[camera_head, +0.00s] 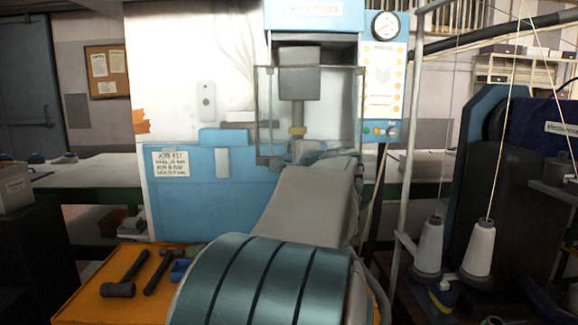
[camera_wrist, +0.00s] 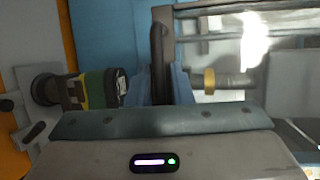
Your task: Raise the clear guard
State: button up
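The clear guard (camera_head: 262,125) is a see-through panel in a thin dark frame, hanging down in front of the ram of the blue and white press. Its dark bar (camera_wrist: 160,40) shows upright in the turned wrist view. My gripper (camera_head: 312,156) is at the guard's lower edge in the head view, partly hidden by my wrist. In the wrist view its two blue fingers (camera_wrist: 162,88) lie close on either side of the dark bar, with no clear gap, and look shut on it.
Behind the guard is the ram with a brass ring (camera_head: 297,131). A green, yellow and black part (camera_wrist: 100,90) lies left of my fingers in the wrist view. Hammers (camera_head: 122,285) lie on an orange surface (camera_head: 85,306). A grey post and thread cones (camera_head: 478,250) stand right.

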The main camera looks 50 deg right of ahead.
jog(key=shift+s, duration=0.1)
jog(key=v, duration=1.3)
jog(key=shift+s+b, duration=0.35)
jog(key=shift+a, duration=0.15)
jog(key=w+a+f+n+g+y+p, duration=0.2)
jog(key=w+a+f+n+y, duration=0.3)
jog(key=a, duration=0.5)
jog(key=w+a+f+n+g+y+p, duration=0.25)
jog(key=w+a+f+n, duration=0.25)
jog(key=w+a+f, duration=0.4)
jog(key=s+a+f+n+g+p, duration=0.1)
jog(key=s+a+f+n+g, duration=0.2)
jog(key=a+n, duration=0.4)
jog(key=s+a+f+n+g+p, duration=0.2)
jog(key=s+a+f+n, duration=0.4)
jog(key=a, duration=0.5)
notch_tip(320, 180, down, 2)
jog(key=shift+a+f+n+g, duration=0.1)
jog(key=shift+a+n+g, duration=0.3)
jog(key=shift+g, duration=0.45)
jog(key=shift+d, duration=0.2)
